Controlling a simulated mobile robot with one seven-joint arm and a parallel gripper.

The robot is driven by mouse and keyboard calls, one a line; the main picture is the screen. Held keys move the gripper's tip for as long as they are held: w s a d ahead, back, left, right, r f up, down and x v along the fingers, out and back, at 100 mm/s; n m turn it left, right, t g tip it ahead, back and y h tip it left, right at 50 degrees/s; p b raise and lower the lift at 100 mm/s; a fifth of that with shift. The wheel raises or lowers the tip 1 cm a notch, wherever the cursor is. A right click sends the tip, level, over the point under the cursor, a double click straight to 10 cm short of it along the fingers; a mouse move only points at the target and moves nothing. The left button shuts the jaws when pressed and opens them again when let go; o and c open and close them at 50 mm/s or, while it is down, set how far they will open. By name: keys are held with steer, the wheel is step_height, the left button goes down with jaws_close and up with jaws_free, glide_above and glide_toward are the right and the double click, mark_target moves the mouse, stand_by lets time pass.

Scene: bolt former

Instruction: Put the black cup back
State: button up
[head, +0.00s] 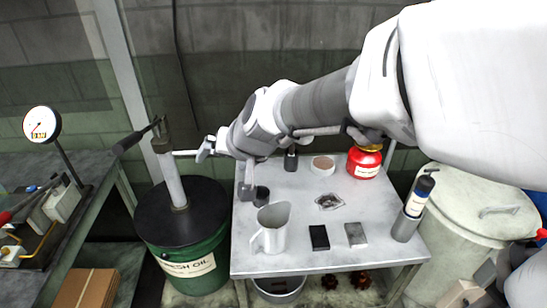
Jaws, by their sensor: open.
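The small black cup (262,197) stands upright on the grey metal table, near its left edge and just behind the white pitcher. My gripper (248,187) is open and points down at the cup's left side, very close to it. One finger shows beside the cup. I cannot tell whether the cup is between the fingers or whether they touch it.
The pitcher (271,229) stands close in front of the cup. A black block (319,238), a grey block (356,235), a small dish (329,202), a white round container (322,165) and a red can (364,162) share the table (290,262). A green oil drum (187,258) with pump stands left.

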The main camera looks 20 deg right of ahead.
steer(key=s+d+r+n+g+h, duration=0.1)
steer(key=s+d, duration=0.4)
steer(key=s, duration=0.4)
steer(key=s+d+r+n+g+h, duration=0.1)
steer(key=s+d+h, duration=0.1)
steer(key=s+d, duration=0.3)
steer(key=s, duration=0.4)
steer(key=shift+d, duration=0.2)
steer(key=shift+r, duration=0.1)
steer(key=shift+r, duration=0.2)
